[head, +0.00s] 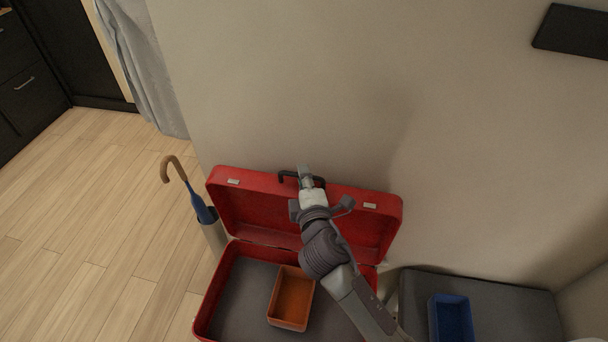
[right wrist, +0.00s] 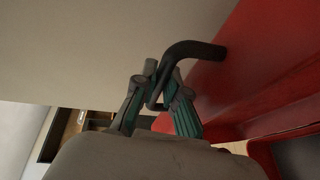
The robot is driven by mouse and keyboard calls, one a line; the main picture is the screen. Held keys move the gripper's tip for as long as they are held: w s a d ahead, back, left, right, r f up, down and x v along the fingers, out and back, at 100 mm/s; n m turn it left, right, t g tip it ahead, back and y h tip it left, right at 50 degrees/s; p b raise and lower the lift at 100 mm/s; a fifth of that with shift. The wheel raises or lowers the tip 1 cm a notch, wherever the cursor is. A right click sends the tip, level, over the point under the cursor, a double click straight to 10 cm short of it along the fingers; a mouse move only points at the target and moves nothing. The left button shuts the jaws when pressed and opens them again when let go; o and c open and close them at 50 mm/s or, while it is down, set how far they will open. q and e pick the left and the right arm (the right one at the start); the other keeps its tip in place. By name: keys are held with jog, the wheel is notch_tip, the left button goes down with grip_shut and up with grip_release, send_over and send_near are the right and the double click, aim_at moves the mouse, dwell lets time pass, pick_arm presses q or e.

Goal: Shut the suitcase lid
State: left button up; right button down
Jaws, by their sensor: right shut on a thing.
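The red suitcase stands open against the wall, its lid (head: 240,204) raised upright and its base (head: 212,290) lying flat below. A black handle (head: 285,175) sits on the lid's top edge. My right gripper (head: 304,178) is shut on this handle. In the right wrist view the fingers (right wrist: 165,90) close around the black handle (right wrist: 195,50), beside the red lid (right wrist: 265,70). My arm hides part of the lid and base. My left gripper is not in view.
An orange tray (head: 291,297) lies inside the suitcase base. A blue umbrella (head: 196,203) stands in a holder at the left. A blue bin (head: 451,318) sits on a dark grey surface (head: 510,300) at the right. The wall is close behind the lid.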

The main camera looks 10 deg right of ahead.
jog(key=shift+s+a, duration=0.25)
jog(key=shift+s, duration=0.5)
jog(key=shift+s+a, duration=0.25)
jog(key=shift+s, duration=0.5)
jog(key=c, duration=1.5)
grip_release()
jog(key=shift+w, duration=0.1)
jog(key=s, duration=0.4)
jog(key=s+r, duration=0.1)
jog(key=s, duration=0.3)
jog(key=s+d, duration=0.1)
jog(key=s, duration=0.3)
jog(key=shift+r, duration=0.15)
